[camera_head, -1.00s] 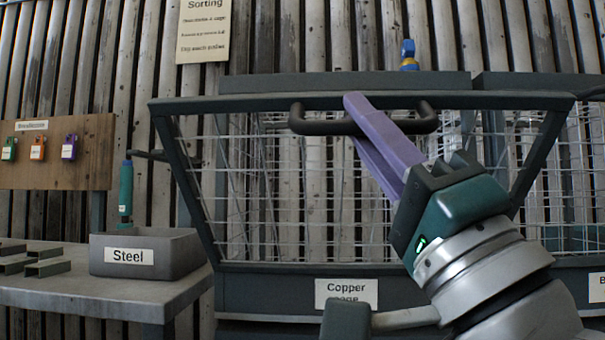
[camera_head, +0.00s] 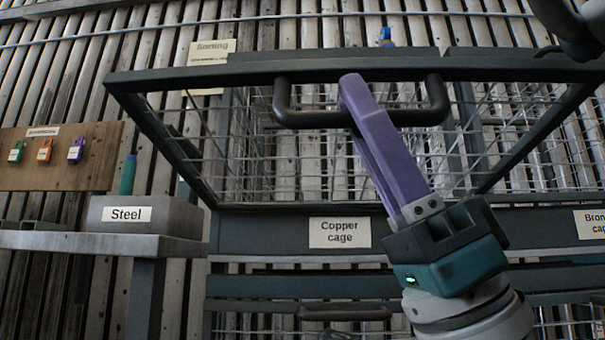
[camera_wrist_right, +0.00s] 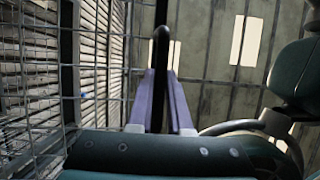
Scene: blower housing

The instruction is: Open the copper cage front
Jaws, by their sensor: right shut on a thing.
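The copper cage front (camera_head: 215,76) is a wire-mesh panel in a dark frame, tilted out toward me at its top, with its lower edge at the cage body. A "Copper cage" label (camera_head: 340,232) is on the rail below. A dark bar handle (camera_head: 300,119) runs along the upper part of the front. My right gripper (camera_head: 352,88) has its purple fingers shut on this handle. In the right wrist view the dark bar (camera_wrist_right: 161,60) passes between the two fingers (camera_wrist_right: 160,98). The left gripper is not in view.
A grey "Steel" bin (camera_head: 160,214) stands on a bench (camera_head: 90,242) at left, with a green-handled tool (camera_head: 128,175) behind it. A second handle (camera_head: 345,314) shows below. A "Bronze" label is partly cut off at right.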

